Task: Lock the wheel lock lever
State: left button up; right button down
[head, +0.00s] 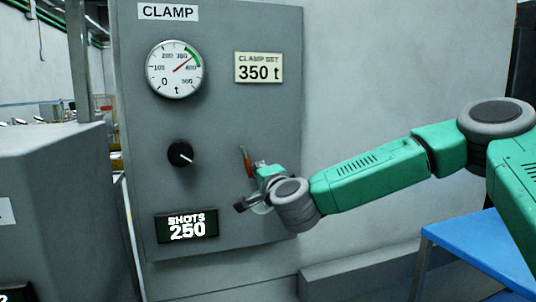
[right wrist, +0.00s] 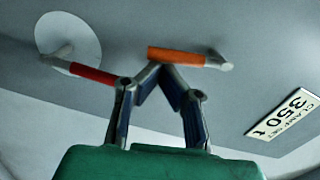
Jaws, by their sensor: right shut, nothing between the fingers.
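A lever with a red grip (right wrist: 92,73) on a pale shaft reaches out from a round white plate (right wrist: 60,30) in the right wrist view. A second lever with an orange grip (right wrist: 175,56) lies beside it. I cannot tell which is the wheel lock lever. In the head view only a small red-orange grip (head: 247,158) shows, low on the right of the grey panel. My right gripper (head: 258,166) is just right of it. In the right wrist view my right gripper (right wrist: 158,68) is shut and empty, its tips close to the orange grip; contact is unclear. My left gripper is out of view.
The panel (head: 225,125) bears a round gauge (head: 174,69), a black knob (head: 180,154), a shots display (head: 187,227) and a clamp-set label (head: 258,67). A grey housing (head: 50,190) stands at left. A blue surface (head: 470,255) is at lower right.

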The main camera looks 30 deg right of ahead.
jog(key=shift+w+a+f+m+b, duration=0.15)
jog(key=shift+a+f+m+b, duration=0.15)
jog(key=shift+a+m+b, duration=0.3)
jog(key=shift+a, duration=0.1)
dwell(0.5)
